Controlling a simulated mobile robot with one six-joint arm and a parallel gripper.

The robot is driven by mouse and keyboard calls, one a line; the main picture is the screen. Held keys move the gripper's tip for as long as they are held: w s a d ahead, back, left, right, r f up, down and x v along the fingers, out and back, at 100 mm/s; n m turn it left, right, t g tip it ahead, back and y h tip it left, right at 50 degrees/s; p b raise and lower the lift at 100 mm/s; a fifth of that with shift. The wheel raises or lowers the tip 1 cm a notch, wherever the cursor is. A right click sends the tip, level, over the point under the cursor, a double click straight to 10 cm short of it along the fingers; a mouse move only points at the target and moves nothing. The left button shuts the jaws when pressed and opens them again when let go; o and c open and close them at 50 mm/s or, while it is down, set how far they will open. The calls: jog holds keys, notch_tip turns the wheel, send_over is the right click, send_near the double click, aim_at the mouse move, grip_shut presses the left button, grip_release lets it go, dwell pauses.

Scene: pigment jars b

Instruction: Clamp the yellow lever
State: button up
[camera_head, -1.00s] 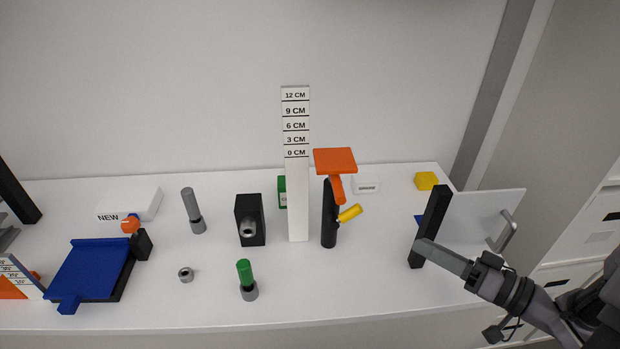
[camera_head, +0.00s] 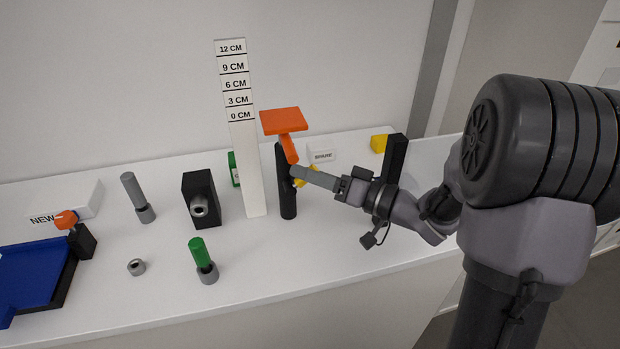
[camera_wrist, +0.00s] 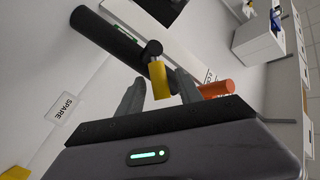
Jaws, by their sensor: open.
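The yellow lever (camera_wrist: 160,80) sticks out from the side of an upright black post (camera_head: 286,190). In the head view the lever (camera_head: 300,184) is mostly hidden behind my gripper (camera_head: 296,171). In the wrist view my gripper (camera_wrist: 158,92) is open, with one finger on each side of the lever's line. The lever's yellow end shows in the gap between the fingers, with room on both sides. Whether it is fully between the fingertips or just beyond them is hard to tell. The black post (camera_wrist: 108,38) lies just past the fingertips.
An orange plate (camera_head: 281,121) on an orange arm tops the post, close above my gripper. A white height scale (camera_head: 240,150) stands left of it. A SPARE label (camera_head: 321,156) and yellow block (camera_head: 380,143) are behind. A green-topped peg (camera_head: 201,255) stands in front left.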

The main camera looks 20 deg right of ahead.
grip_shut()
dwell(1.4)
